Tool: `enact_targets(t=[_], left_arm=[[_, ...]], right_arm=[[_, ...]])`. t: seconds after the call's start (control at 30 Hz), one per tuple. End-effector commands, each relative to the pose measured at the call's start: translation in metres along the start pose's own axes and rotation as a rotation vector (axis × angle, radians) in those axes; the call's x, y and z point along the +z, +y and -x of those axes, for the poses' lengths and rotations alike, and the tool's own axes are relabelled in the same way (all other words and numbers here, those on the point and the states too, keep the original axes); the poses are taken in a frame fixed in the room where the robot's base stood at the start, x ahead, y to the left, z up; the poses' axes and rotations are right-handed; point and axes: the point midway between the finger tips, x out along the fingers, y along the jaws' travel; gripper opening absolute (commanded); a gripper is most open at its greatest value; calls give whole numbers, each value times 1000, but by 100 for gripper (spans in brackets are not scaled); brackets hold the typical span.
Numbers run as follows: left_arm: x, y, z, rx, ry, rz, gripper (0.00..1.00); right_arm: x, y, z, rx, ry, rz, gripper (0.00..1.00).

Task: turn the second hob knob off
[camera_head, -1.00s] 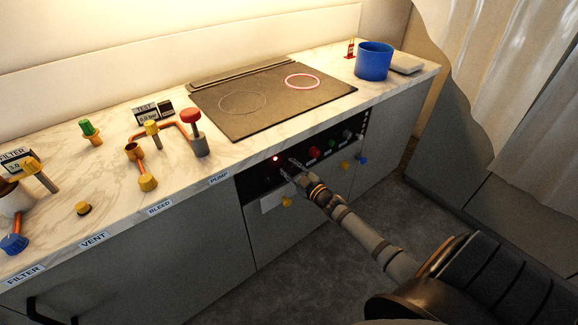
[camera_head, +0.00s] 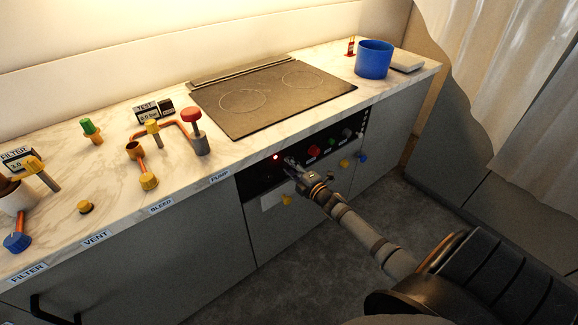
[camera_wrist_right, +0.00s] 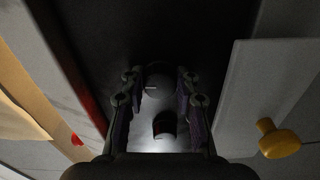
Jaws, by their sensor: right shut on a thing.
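The hob (camera_head: 265,100) is a dark glass plate on the marble counter, and neither cooking ring glows. Its black control panel (camera_head: 262,184) is in the cabinet front below, with a small red light (camera_head: 276,157) lit at the left. My right gripper (camera_head: 290,163) is at this panel, just right of the red light. In the right wrist view, its fingers (camera_wrist_right: 159,92) are shut on a dark round knob (camera_wrist_right: 160,80) with a short white mark pointing left. In the head view the gripper hides this knob. My left gripper is not in view.
A red knob (camera_head: 313,151) and a green one (camera_head: 331,142) are right of the gripper on the panel. Yellow (camera_head: 287,199) and blue (camera_head: 363,158) knobs stick out lower. A blue pot (camera_head: 374,60) stands at the counter's right; pipes and valves stand at the left.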

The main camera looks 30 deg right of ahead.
Motion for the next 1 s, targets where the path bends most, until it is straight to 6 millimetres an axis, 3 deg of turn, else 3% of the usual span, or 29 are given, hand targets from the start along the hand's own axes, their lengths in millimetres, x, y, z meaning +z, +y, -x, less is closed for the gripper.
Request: enact_targets(t=[0.3,0.8,0.83,1.0], left_arm=[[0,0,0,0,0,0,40],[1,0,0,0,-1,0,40],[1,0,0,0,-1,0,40],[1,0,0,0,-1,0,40]], right_arm=[[0,-1,0,-2,-1,100,0],[0,-1,0,-3,-1,118,0],[0,-1,0,-3,-1,118,32],[0,-1,0,-2,-1,118,54]])
